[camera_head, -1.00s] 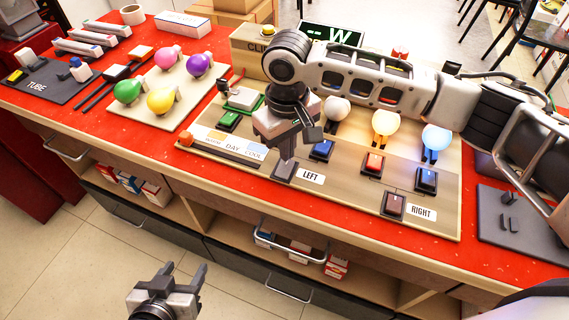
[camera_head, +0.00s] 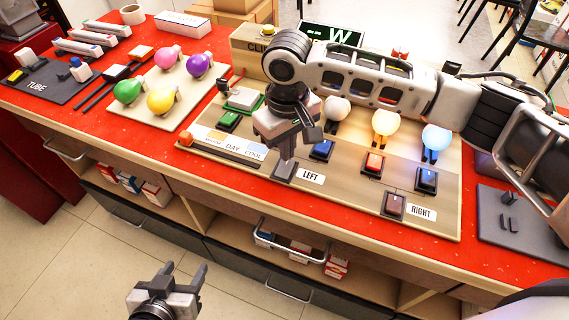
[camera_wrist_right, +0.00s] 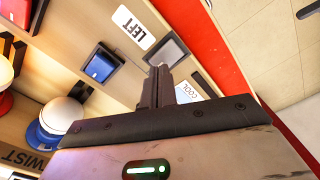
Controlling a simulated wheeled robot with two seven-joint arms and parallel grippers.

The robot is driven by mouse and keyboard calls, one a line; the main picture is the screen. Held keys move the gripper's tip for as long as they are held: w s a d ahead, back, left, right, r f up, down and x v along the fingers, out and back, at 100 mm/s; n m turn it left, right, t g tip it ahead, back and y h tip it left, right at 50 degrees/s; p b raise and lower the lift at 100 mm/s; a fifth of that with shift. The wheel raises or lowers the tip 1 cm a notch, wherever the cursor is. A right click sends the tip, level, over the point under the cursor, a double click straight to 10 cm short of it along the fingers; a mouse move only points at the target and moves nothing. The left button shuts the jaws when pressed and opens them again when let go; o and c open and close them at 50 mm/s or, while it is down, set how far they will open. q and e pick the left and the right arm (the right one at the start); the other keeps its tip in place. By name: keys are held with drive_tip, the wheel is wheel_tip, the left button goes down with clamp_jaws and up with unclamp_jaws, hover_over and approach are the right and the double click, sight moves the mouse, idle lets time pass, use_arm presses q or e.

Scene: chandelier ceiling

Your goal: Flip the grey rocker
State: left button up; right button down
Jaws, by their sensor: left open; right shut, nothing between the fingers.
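The grey rocker (camera_head: 281,174) sits in the wooden panel's front part, just left of the LEFT label. In the right wrist view it shows as a grey square in a dark frame (camera_wrist_right: 168,47) beside that label. My right gripper (camera_head: 287,155) points down with its fingers together and empty, right at the rocker. In the wrist view its fingertips (camera_wrist_right: 158,72) overlap the rocker's near edge; I cannot tell whether they touch it. My left gripper (camera_head: 184,274) is open and empty, low in front of the counter and away from the panel.
The wooden panel (camera_head: 445,215) also bears a blue rocker (camera_head: 322,149), a red rocker (camera_head: 374,163), another blue rocker (camera_head: 426,180) and a brown rocker (camera_head: 393,204). Bulbs stand behind them, a warm one (camera_head: 384,122) glowing. My right arm hides part of the panel's back.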

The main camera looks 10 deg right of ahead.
use_arm(q)
drive_tip(key=shift+f, duration=0.1)
use_arm(e)
drive_tip(key=shift+f, duration=1)
idle(0.3)
wheel_tip(320, 180, up, 2)
drive_tip(key=shift+r+p, duration=0.1)
drive_tip(key=shift+p, duration=1.15)
drive_tip(key=shift+r+p, duration=0.7)
drive_tip(key=shift+p, duration=0.15)
drive_tip(key=shift+r+p, duration=0.95)
drive_tip(key=shift+p, duration=0.3)
drive_tip(key=shift+r, duration=0.85)
use_arm(q)
drive_tip(key=r, duration=0.1)
drive_tip(key=a+r, duration=0.1)
drive_tip(key=r, duration=0.1)
drive_tip(key=shift+s+a+r, duration=0.1)
drive_tip(key=shift+s+a, duration=0.05)
drive_tip(key=shift+s, duration=0.1)
